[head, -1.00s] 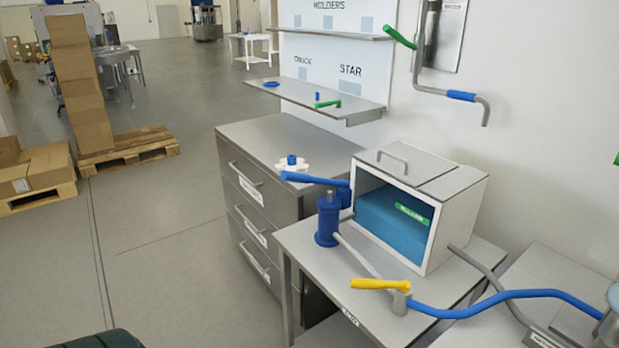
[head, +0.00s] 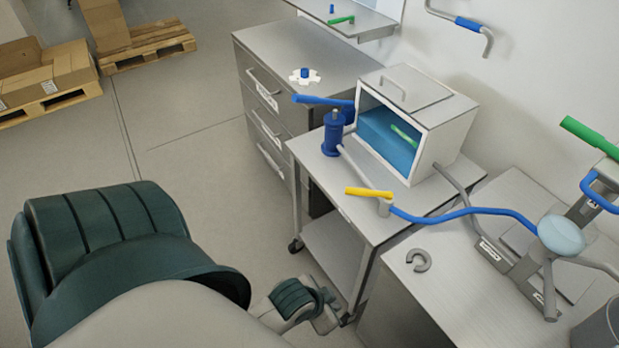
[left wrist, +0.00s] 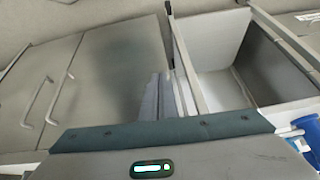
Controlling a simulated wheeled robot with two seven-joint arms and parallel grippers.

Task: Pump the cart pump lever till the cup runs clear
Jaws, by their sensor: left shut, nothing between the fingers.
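The pump (head: 332,135) is a blue upright cylinder on the metal cart top (head: 412,200). Its blue lever (head: 322,100) points left, nearly level. A yellow handle (head: 368,192) sits in front of it on the pipe, with a blue hose (head: 455,213) leading right. My left gripper (head: 328,318) is low in front of the cart, below and well apart from the lever. In the left wrist view its fingers (left wrist: 165,97) are together and empty. I cannot tell which vessel is the cup. My right gripper is out of view.
An open-fronted box with blue contents (head: 420,120) stands behind the pump. A drawer cabinet (head: 270,110) is left of the cart. A bench with a grey C-shaped piece (head: 418,260) and a pale blue round part (head: 561,235) is at right.

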